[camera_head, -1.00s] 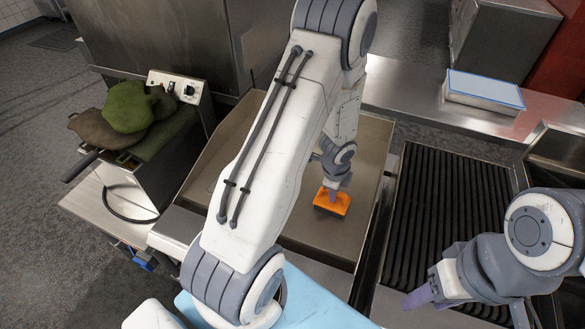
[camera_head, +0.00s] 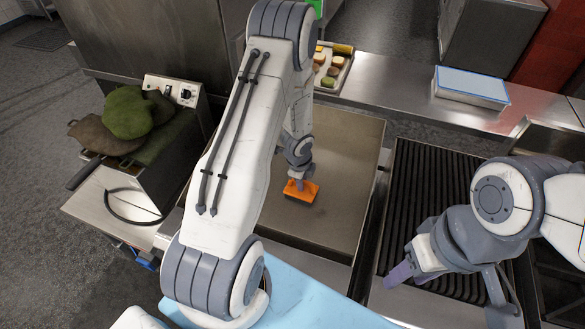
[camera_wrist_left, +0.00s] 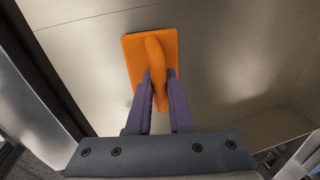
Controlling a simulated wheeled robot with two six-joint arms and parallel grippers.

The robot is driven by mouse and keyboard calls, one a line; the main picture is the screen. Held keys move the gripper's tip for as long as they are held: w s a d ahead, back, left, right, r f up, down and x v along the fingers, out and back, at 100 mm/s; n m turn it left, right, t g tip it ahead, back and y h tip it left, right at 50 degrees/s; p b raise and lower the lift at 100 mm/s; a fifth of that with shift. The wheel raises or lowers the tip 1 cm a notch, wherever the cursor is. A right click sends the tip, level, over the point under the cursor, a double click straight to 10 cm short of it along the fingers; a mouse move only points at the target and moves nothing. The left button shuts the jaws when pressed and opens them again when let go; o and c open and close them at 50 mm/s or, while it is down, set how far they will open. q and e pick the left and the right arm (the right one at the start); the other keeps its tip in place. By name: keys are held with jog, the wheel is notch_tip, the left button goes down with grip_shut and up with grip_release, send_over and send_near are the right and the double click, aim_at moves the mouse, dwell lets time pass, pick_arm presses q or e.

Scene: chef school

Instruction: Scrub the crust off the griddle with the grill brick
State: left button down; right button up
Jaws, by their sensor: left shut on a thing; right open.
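The griddle (camera_head: 347,150) is a flat, dull brownish metal plate with raised edges in the middle of the head view. No distinct crust patch can be made out; my left arm hides its left part. The grill brick (camera_head: 306,195), with an orange holder and handle and a dark underside, is on the plate; whether it presses on it I cannot tell. My left gripper (camera_head: 299,183) is shut on the handle from above. In the left wrist view the grill brick (camera_wrist_left: 135,55) shows its handle between the purple fingers. My right gripper (camera_head: 405,276) is open and empty over the counter to the right.
A ribbed dark grill (camera_head: 440,180) lies right of the griddle. A fryer (camera_head: 175,90) with green and brown mitts (camera_head: 128,112) stands left. A food tray (camera_head: 335,72) and a blue-topped box (camera_head: 470,85) sit on the back ledge. A light blue cloth (camera_head: 310,300) is in front.

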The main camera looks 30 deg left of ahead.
pick_arm(q)
notch_tip(320, 180, up, 4)
jog(key=p, duration=0.2)
jog(key=shift+p, duration=0.3)
jog(key=shift+a+r+p, duration=0.1)
jog(key=shift+r+p, duration=0.5)
jog(key=shift+p, duration=0.1)
notch_tip(320, 180, up, 3)
jog(key=p, duration=0.3)
jog(key=shift+r, duration=0.15)
